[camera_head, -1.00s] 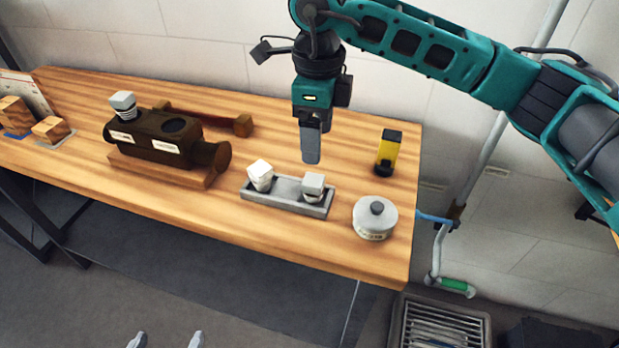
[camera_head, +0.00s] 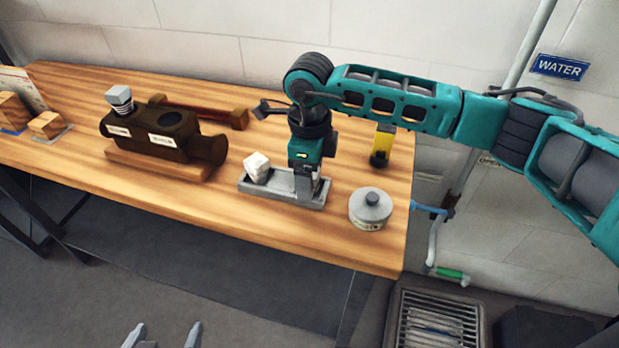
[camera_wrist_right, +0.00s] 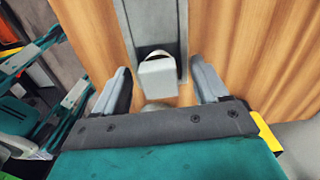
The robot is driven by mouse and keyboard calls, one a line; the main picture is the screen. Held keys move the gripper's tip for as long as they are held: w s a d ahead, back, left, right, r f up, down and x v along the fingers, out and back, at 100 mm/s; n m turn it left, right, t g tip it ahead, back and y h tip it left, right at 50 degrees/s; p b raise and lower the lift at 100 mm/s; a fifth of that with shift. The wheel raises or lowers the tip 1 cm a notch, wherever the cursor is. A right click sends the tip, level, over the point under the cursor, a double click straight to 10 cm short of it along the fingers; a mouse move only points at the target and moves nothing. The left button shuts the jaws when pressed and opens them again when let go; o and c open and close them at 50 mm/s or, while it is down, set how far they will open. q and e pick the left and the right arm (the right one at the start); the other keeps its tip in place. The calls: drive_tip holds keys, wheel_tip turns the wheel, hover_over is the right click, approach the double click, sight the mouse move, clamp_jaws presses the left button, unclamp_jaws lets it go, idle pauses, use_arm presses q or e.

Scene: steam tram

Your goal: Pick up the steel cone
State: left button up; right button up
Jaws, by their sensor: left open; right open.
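A grey tray (camera_head: 252,190) lies on the wooden table (camera_head: 235,218). A pale faceted piece (camera_head: 257,166) stands in its left part. My right gripper (camera_head: 308,187) points down over the tray's right part, open, and hides the second pale piece there. In the right wrist view a light grey, square-topped piece (camera_wrist_right: 158,77) sits between the open fingers, with gaps on both sides. I cannot tell for sure which piece is the steel cone. Another grey-topped, ribbed piece (camera_head: 120,98) stands on the dark model tram body. My left gripper (camera_head: 163,338) is open and empty at the bottom edge.
The dark tram body (camera_head: 160,130) stands on a wooden base left of the tray. A red-brown bar (camera_head: 205,112) lies behind it. A lidded grey pot (camera_head: 370,210) and a yellow-black object (camera_head: 384,142) stand to the right. Wooden blocks (camera_head: 45,124) are at far left.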

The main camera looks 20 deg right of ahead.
drive_tip(key=c, duration=1.3)
drive_tip(key=shift+r, duration=0.15)
